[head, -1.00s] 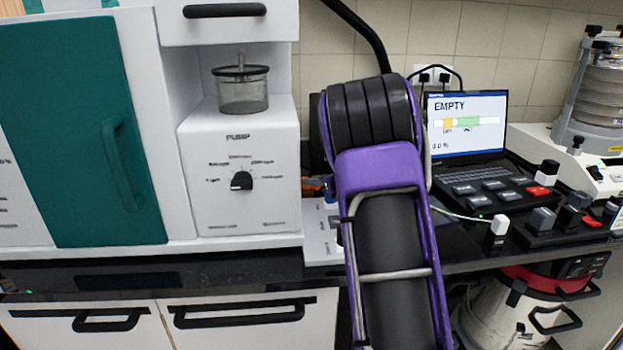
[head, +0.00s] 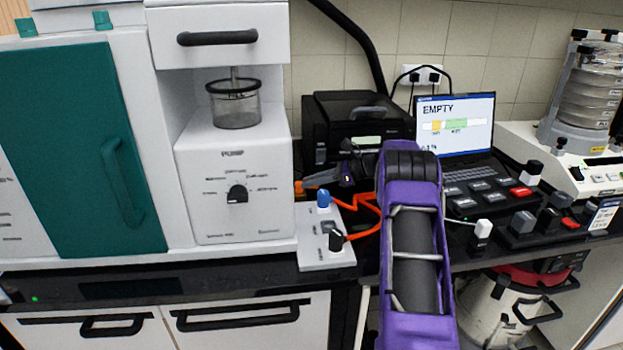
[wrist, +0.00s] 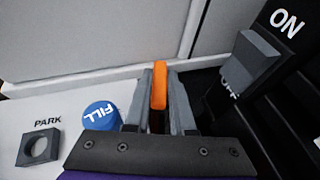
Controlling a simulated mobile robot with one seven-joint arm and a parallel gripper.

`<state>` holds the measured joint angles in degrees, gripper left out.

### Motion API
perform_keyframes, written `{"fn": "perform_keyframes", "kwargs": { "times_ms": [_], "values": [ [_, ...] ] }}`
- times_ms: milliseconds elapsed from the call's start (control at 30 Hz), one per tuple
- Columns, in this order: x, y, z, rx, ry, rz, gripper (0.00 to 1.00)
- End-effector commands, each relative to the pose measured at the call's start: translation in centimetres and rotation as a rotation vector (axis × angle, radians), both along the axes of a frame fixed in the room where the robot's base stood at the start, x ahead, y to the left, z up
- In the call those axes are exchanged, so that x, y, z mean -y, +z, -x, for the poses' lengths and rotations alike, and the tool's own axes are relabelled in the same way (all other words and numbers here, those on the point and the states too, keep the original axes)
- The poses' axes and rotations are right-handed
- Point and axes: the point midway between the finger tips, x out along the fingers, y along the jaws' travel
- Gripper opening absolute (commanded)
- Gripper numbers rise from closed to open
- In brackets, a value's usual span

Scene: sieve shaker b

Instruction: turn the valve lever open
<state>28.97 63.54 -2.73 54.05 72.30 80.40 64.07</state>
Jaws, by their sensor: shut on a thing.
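The orange valve lever (wrist: 159,86) stands between my two grey fingers in the wrist view, and they are closed on it. In the head view only a small orange bit of the lever (head: 299,188) shows, beside the white pump housing. My gripper (wrist: 158,100) comes in from the right, above the small white panel (head: 308,262); it also shows in the head view (head: 308,184). The valve body under the lever is hidden by my fingers.
A black ON switch housing (wrist: 265,60) is at right. Orange tubing (head: 362,205) lies by my arm. The laptop (head: 455,125) reads EMPTY.

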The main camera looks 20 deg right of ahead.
Motion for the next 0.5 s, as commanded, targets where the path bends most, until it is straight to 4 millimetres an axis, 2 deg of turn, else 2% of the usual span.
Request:
{"fn": "perform_keyframes", "kwargs": {
  "times_ms": [500],
  "values": [
    [0.11, 0.00, -0.29, 0.000, 0.076, 0.000, 0.00]
  ]
}}
